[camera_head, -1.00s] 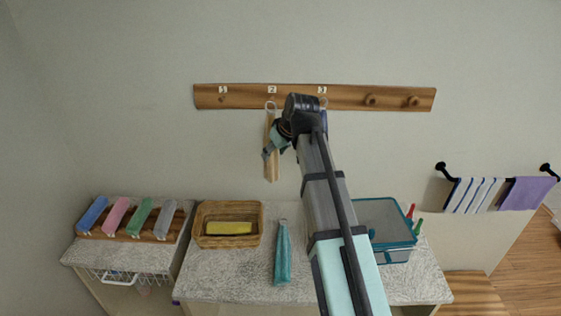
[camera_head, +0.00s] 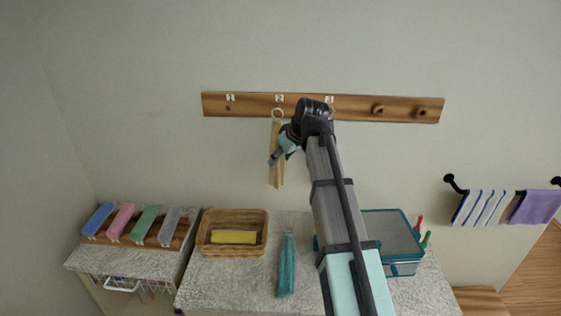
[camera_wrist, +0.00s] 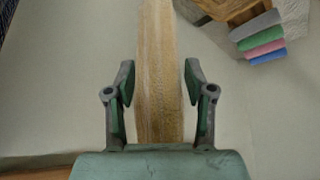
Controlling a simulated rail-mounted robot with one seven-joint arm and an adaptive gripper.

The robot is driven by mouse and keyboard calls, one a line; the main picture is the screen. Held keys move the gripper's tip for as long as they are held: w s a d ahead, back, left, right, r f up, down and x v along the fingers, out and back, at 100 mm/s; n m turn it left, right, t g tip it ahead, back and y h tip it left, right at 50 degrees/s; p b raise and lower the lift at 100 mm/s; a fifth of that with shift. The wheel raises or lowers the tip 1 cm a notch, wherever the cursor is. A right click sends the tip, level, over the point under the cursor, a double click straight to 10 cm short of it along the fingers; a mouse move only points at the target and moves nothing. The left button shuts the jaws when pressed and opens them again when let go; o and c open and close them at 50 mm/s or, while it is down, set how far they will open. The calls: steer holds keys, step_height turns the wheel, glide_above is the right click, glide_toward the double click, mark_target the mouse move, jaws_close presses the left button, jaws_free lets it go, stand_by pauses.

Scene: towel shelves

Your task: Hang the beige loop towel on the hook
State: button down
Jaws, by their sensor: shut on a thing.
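The beige loop towel (camera_head: 276,174) hangs as a narrow strip in front of the wall, its pale ring (camera_head: 278,114) at the level of the wooden hook rail (camera_head: 252,106), just under label 2. I cannot tell whether the ring is around the hook there; no peg shows clearly. My gripper (camera_head: 274,157) is at the towel's middle. In the wrist view the towel (camera_wrist: 158,115) runs between the two fingers of my gripper (camera_wrist: 160,76), which is shut on it.
My arm covers the rail near label 3. Below are a wicker basket (camera_head: 205,242) with a yellow cloth, a teal towel (camera_head: 287,268) and a teal-rimmed bin (camera_head: 405,268). Rolled towels (camera_head: 146,222) lie at the left. A bar with striped (camera_head: 480,207) and purple (camera_head: 535,206) towels is at the right.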

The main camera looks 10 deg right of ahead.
steer(key=w+d+f+b, duration=0.1)
steer(key=w+b, duration=0.1)
steer(key=w, duration=0.5)
steer(key=shift+d+f, duration=0.25)
steer(key=shift+d, duration=0.15)
stand_by(0.4)
stand_by(0.6)
steer(key=shift+c, duration=1.6)
jaws_free()
